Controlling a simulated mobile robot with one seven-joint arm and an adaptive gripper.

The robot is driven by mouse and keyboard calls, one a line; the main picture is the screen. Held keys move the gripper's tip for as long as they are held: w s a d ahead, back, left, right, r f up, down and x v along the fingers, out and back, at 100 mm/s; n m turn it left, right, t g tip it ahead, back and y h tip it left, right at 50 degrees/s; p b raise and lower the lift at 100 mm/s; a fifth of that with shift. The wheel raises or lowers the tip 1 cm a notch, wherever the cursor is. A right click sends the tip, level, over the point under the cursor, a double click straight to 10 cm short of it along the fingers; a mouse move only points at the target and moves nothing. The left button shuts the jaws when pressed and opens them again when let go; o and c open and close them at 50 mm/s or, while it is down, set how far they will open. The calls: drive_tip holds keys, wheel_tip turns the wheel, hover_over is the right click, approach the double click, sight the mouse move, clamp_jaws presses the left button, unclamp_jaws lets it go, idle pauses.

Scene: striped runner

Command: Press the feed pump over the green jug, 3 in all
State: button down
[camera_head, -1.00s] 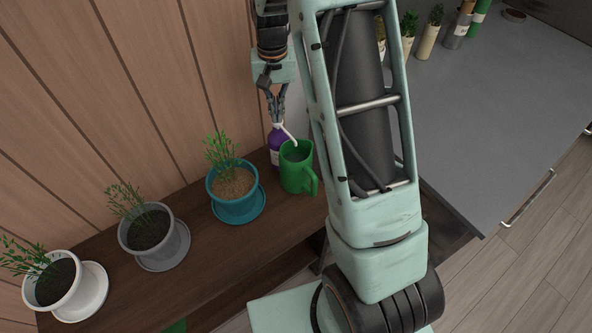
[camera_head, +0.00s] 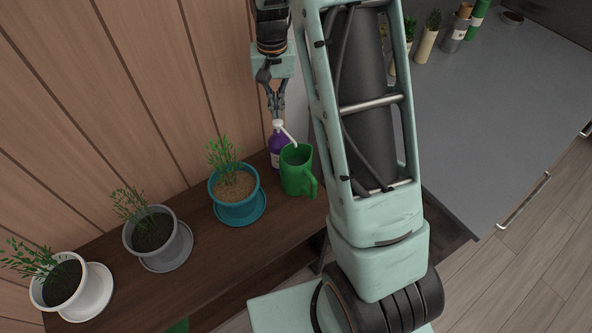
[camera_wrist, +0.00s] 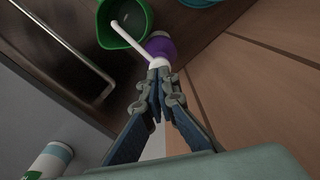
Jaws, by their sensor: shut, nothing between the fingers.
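A purple bottle (camera_head: 277,143) with a white pump head (camera_head: 278,124) and a slanting spout stands behind the green jug (camera_head: 297,175). The spout tip is over the jug's open mouth. My gripper (camera_head: 277,115) is shut and empty, pointing down with its fingertips right at the top of the pump head. In the wrist view, the closed fingertips (camera_wrist: 159,68) meet the white pump head (camera_wrist: 157,62), and the spout reaches over the green jug (camera_wrist: 124,22). The purple bottle (camera_wrist: 160,46) is partly hidden below the pump head. Whether the fingertips touch the pump is hard to tell.
A teal pot (camera_head: 240,206) with a plant stands left of the jug on the dark wooden shelf (camera_head: 222,252). A grey pot (camera_head: 160,240) and a white pot (camera_head: 80,290) are farther left. A wooden wall is behind, and a grey counter (camera_head: 490,130) is at right.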

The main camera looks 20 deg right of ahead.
sight(277, 121)
drive_tip(key=shift+f, duration=0.25)
idle(0.4)
drive_tip(key=shift+f+b, duration=1.1)
drive_tip(key=shift+f, duration=0.4)
drive_tip(key=shift+r, duration=0.15)
drive_tip(key=shift+r+p, duration=1.2)
drive_tip(key=shift+r, duration=0.4)
drive_tip(key=shift+f, duration=0.2)
drive_tip(key=shift+f+b, duration=1.1)
drive_tip(key=shift+f, duration=0.4)
drive_tip(key=shift+r+p, duration=1.1)
drive_tip(key=shift+r, duration=0.55)
